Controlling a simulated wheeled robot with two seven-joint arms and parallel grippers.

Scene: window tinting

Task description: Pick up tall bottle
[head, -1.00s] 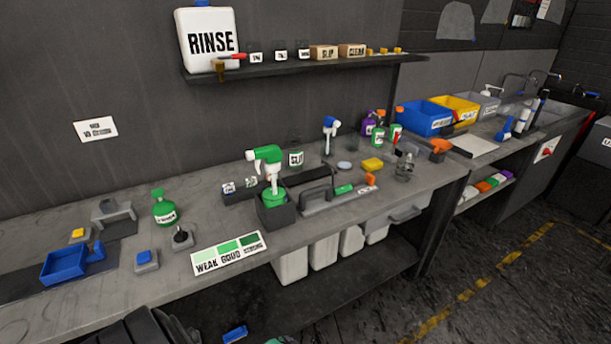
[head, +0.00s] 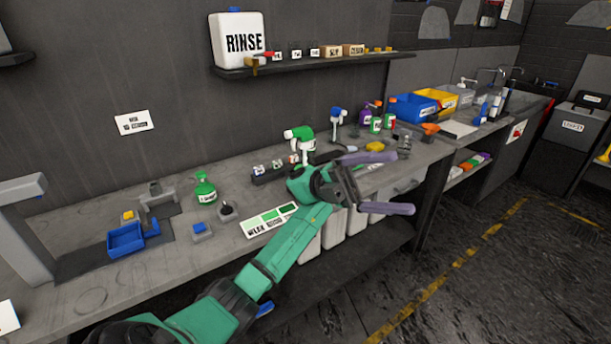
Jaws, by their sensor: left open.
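My left gripper (head: 381,183) is open, its two purple fingers spread wide and nothing between them. It hangs at the front edge of the grey workbench (head: 75,275). Just behind it stands a tall spray bottle (head: 304,146) with a green and white head; my gripper and wrist hide its lower part. A second tall bottle (head: 336,123) with a blue and white head stands farther back. I cannot tell which one is meant by the tall bottle. My right gripper is not in view.
A short green spray bottle (head: 205,188) and a blue tray (head: 126,240) are on the left of the bench. A shelf (head: 300,63) holds a white RINSE jug (head: 239,39). Blue and yellow bins stand at the right.

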